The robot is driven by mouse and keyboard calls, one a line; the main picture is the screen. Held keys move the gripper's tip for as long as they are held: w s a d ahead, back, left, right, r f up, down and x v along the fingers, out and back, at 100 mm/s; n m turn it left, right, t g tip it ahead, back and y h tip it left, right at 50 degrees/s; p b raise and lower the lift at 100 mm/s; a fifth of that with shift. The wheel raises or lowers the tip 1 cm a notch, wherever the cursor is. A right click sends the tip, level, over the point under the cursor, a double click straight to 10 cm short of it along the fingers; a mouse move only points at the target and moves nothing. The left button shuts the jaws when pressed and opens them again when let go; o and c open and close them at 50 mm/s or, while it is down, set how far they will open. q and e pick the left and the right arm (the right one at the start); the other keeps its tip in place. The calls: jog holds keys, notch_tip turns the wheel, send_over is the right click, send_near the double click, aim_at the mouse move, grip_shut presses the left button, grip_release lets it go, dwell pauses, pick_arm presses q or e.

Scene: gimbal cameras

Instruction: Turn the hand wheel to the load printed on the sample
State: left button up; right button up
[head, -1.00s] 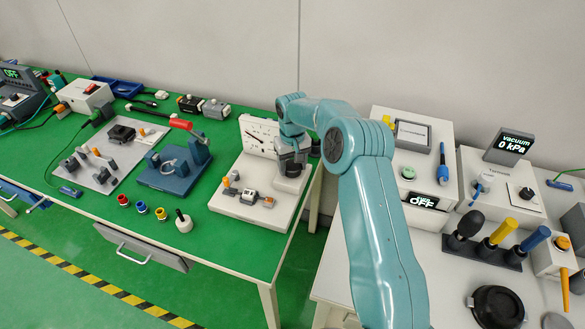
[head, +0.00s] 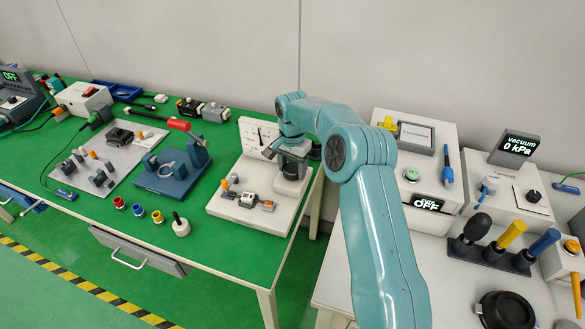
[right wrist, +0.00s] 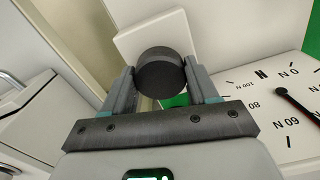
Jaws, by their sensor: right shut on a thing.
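The hand wheel (right wrist: 160,78) is a dark round knob in the right wrist view, with a finger on each side. My right gripper (right wrist: 162,72) is shut on it; in the head view this gripper (head: 290,152) sits at the white test stand, hiding most of the wheel. A white dial (right wrist: 250,120) marked in N is to the right in the wrist view; its dark needle points to the lower right, past the 60 mark. The sample (head: 248,200) seems to be the small grey piece on the stand's base (head: 225,212); its print is too small to read. My left gripper is not in view.
Small coloured parts and a white-based peg (head: 181,228) lie at the green table's front. A second bench with instruments (head: 420,160) is to the right, across a gap.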

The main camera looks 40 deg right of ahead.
aim_at(292, 168)
jog(key=shift+r+m, duration=0.1)
jog(key=shift+m, duration=1)
jog(key=o, duration=1.1)
jog(key=shift+a, duration=0.1)
jog(key=shift+c, duration=0.2)
notch_tip(292, 168, up, 16)
jog(key=p, duration=0.1)
jog(key=shift+r+p, duration=0.2)
jog(key=shift+p, duration=0.15)
